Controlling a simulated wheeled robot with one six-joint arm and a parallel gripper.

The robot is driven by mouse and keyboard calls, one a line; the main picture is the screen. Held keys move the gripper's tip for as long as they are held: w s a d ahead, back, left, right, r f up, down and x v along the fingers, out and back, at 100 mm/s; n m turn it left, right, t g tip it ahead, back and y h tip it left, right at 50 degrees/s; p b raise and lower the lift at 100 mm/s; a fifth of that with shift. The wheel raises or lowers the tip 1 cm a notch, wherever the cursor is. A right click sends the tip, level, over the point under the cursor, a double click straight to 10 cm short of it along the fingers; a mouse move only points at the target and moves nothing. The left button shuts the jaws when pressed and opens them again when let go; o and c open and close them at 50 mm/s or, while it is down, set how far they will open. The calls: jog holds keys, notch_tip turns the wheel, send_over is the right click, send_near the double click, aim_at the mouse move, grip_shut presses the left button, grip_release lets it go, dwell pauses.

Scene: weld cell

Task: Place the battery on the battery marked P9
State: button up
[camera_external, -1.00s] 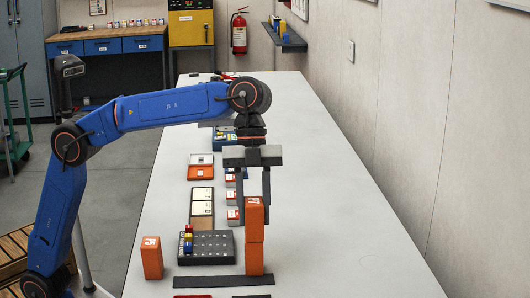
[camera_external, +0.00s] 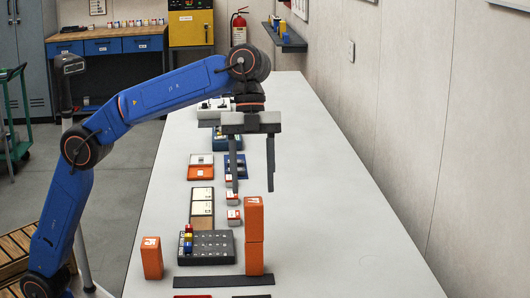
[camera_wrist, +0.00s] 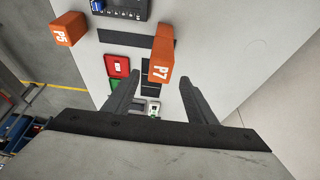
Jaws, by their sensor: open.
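Two orange block-shaped batteries stand stacked at the front right of the table. The upper battery (camera_external: 254,218) sits upright and squarely on the lower battery (camera_external: 254,259). In the wrist view the upper battery (camera_wrist: 161,58) shows the marking P7; the lower one's marking cannot be read. A third orange battery (camera_external: 152,258) stands alone to the left, and in the wrist view (camera_wrist: 68,29) it is marked P5. My gripper (camera_external: 253,189) is open and empty, its fingertips above and clear of the stack. It also shows in the wrist view (camera_wrist: 161,81).
A dark tray with cells (camera_external: 206,247) lies just left of the stack. A dark strip (camera_external: 220,281) lies in front. Several small boxes and an orange tray (camera_external: 200,173) line the table's left part. The right side of the table is clear, bounded by a wall.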

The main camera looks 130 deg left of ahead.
jog(key=shift+v, duration=2.8)
jog(key=s+d+f+n+y, duration=0.1)
jog(key=s+d+f+n, duration=0.25)
jog(key=s+d, duration=0.55)
jog(key=s+d+f+n+y, duration=0.15)
jog(key=s+d+f, duration=0.25)
jog(key=s+d, duration=0.6)
jog(key=s+d+f+n, duration=0.1)
jog(key=s+d+f, duration=0.2)
jog(key=s+f, duration=0.5)
jog(key=s+d+f+n+t, duration=0.1)
jog(key=s+d+f, duration=0.3)
jog(key=s+f, duration=0.5)
jog(key=s+d+f+n, duration=0.2)
jog(key=s+f, duration=0.6)
jog(key=f, duration=0.6)
jog(key=shift+s+d+t+y, duration=0.2)
jog(key=shift+d+t+y, duration=0.15)
jog(key=shift+d, duration=0.4)
